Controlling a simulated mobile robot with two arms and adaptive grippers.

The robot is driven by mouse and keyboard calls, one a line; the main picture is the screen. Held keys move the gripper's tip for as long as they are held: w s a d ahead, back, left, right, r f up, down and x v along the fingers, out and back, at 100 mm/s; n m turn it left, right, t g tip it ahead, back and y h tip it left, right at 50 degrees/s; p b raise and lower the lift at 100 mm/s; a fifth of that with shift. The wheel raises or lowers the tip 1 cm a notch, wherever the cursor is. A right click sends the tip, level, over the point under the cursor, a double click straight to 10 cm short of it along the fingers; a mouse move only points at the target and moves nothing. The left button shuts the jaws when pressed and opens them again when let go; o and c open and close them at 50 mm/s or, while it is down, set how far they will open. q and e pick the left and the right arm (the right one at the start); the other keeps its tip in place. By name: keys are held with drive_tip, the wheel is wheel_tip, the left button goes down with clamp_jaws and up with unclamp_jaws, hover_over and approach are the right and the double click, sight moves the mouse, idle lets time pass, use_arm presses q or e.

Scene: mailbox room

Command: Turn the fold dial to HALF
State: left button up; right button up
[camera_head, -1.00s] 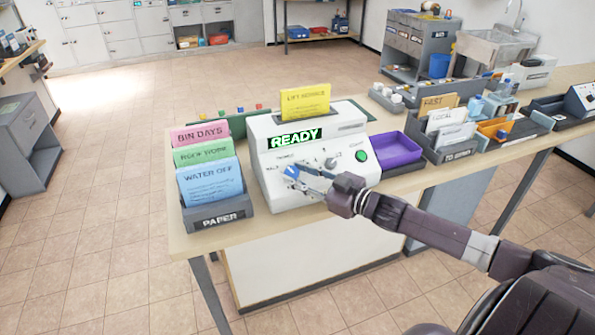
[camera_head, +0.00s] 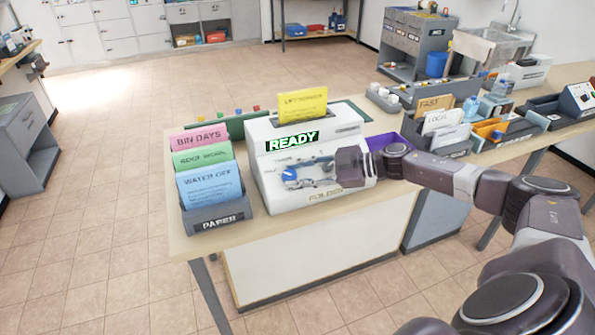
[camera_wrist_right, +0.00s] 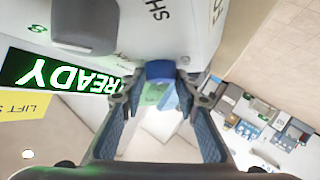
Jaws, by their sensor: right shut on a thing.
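The white folder machine (camera_head: 275,203) stands on the table, its green display (camera_head: 292,141) reading READY. The fold dial, a blue knob (camera_head: 289,174), sits at the left of its sloping front panel. My right gripper (camera_head: 292,180) comes in from the right, low across the panel, shut on the blue dial. In the wrist view the blue dial (camera_wrist_right: 160,69) sits between the fingertips (camera_wrist_right: 160,82). The mark it points at cannot be read; the gripper covers part of the panel, and my wrist hides its right side. My left gripper is not in view.
A yellow LIFT SERVICE sheet (camera_head: 302,104) stands in the folder's top. A PAPER rack (camera_head: 218,217) with coloured sheets is close on the left. A purple tray (camera_head: 383,141), partly behind my arm, and a letter sorter (camera_head: 454,150) are on the right.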

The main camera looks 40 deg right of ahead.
drive_tip(key=shift+n+g, duration=0.3)
idle(0.4)
drive_tip(key=o, duration=1.2)
drive_tip(key=shift+w, duration=0.1)
drive_tip(key=shift+c, duration=0.2)
drive_tip(key=shift+d, duration=0.1)
drive_tip(key=v, duration=1.1)
drive_tip(key=shift+s+d, duration=0.25)
drive_tip(key=shift+s, duration=0.05)
drive_tip(key=shift+r, duration=0.1)
